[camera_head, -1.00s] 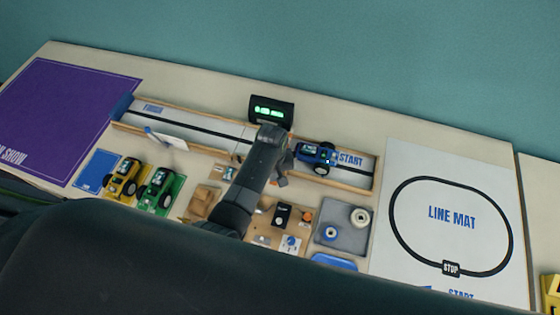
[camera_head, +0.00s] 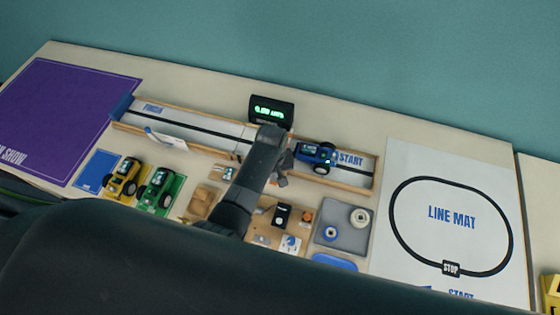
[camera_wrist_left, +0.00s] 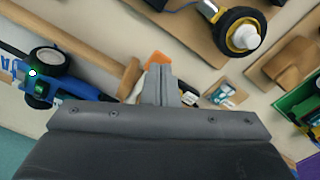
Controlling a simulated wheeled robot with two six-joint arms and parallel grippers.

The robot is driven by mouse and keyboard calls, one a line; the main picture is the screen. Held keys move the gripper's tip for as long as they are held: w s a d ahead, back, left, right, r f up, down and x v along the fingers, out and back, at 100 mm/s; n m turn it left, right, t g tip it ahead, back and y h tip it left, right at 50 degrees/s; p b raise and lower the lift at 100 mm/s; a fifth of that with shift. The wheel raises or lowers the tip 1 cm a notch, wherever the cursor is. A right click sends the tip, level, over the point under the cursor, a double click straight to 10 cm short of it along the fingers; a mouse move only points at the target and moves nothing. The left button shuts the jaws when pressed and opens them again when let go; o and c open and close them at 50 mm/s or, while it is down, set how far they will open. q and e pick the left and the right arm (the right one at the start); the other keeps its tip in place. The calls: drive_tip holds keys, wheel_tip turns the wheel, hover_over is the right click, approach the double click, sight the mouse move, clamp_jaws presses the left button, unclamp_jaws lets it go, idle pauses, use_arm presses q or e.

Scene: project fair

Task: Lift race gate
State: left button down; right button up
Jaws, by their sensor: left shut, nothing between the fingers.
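A wooden-sided race track (camera_head: 200,132) runs from FINISH at left to START at right. A blue car (camera_head: 316,155) stands on it near START; its wheel and blue body also show in the left wrist view (camera_wrist_left: 70,88). My left gripper (camera_head: 281,180) is shut and empty, just left of the car by the track's near side. In the left wrist view its closed fingers (camera_wrist_left: 160,88) are beside an orange-tipped part (camera_wrist_left: 158,60) and a short wooden piece (camera_wrist_left: 130,75). I cannot tell whether they touch. The race gate is not clearly distinguishable; my arm hides part of the track.
A black display (camera_head: 272,111) with green text stands behind the track. Yellow (camera_head: 122,180) and green (camera_head: 160,190) cars are at front left. A grey tray (camera_head: 342,238) holds rolls. The line mat (camera_head: 450,190) lies right, the purple mat (camera_head: 60,120) left.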

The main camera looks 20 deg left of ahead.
use_arm(q)
drive_tip(key=shift+f, duration=0.1)
drive_tip(key=shift+w+f+b, duration=0.2)
drive_tip(key=shift+f+b, duration=0.8)
drive_tip(key=shift+f, duration=0.3)
drive_tip(key=shift+w+f+b, duration=0.2)
drive_tip(key=shift+f+b, duration=0.75)
drive_tip(key=shift+f, duration=0.3)
